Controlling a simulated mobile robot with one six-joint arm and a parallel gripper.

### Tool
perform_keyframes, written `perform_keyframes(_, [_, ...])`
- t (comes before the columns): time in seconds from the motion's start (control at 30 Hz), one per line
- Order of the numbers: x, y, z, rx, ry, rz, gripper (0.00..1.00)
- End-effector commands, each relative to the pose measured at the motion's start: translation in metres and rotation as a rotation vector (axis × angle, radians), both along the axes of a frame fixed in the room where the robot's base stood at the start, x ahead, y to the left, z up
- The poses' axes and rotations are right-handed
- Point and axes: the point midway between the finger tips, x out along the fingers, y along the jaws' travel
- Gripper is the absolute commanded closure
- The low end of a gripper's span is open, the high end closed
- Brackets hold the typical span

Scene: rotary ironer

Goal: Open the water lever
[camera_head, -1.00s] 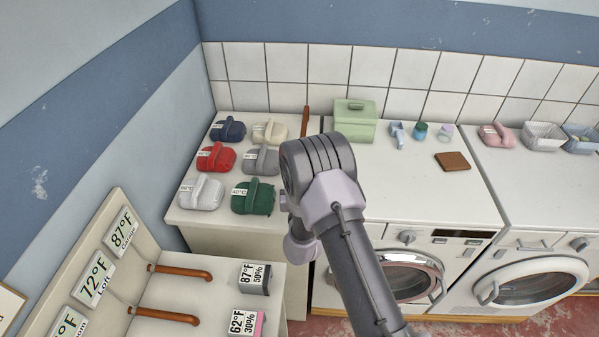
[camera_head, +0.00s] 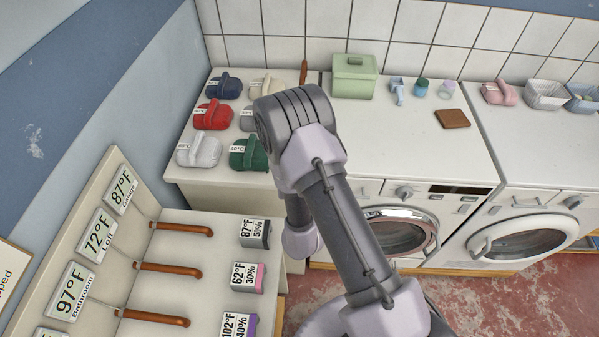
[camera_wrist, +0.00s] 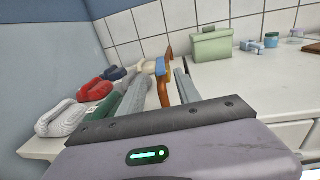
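A brown upright lever (camera_head: 304,72) stands at the back of the white counter by the tiled wall, left of the green box. It also shows in the wrist view (camera_wrist: 168,70), in line with the gap between my fingers, with a blue part (camera_wrist: 160,67) beside it. I cannot tell for certain that it is the water lever. My gripper (camera_wrist: 163,72) is open, its two grey fingers apart with nothing clearly held. How far the fingers are from the lever is hard to judge. In the head view my arm hides the gripper.
A green box (camera_head: 354,76) stands right of the lever. Brown handles (camera_head: 182,229) project from a panel at lower left. Washers (camera_head: 403,235) stand at right.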

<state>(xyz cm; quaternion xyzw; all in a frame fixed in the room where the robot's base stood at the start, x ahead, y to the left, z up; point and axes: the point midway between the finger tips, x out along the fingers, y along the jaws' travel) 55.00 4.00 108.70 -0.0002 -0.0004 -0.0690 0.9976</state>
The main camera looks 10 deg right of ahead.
Motion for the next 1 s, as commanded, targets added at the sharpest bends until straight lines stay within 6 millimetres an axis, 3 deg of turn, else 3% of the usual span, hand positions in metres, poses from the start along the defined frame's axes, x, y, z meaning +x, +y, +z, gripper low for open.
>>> perform_keyframes(0.1, [-0.030, 0.006, -0.002, 0.000, 0.004, 0.004, 0.60])
perform_keyframes(0.3, [-0.064, 0.010, -0.002, 0.000, 0.002, 0.003, 0.60])
perform_keyframes(0.67, [-0.073, 0.010, 0.000, 0.001, 0.000, 0.001, 0.60])
perform_keyframes(0.77, [-0.068, 0.017, 0.003, 0.018, -0.006, 0.028, 0.78])
perform_keyframes(0.87, [-0.046, 0.066, 0.027, 0.120, -0.039, 0.223, 0.97])
perform_keyframes(0.93, [-0.039, 0.123, 0.067, 0.194, -0.085, 0.479, 1.00])
perform_keyframes(1.0, [-0.059, 0.180, 0.116, 0.205, -0.137, 0.780, 1.00])
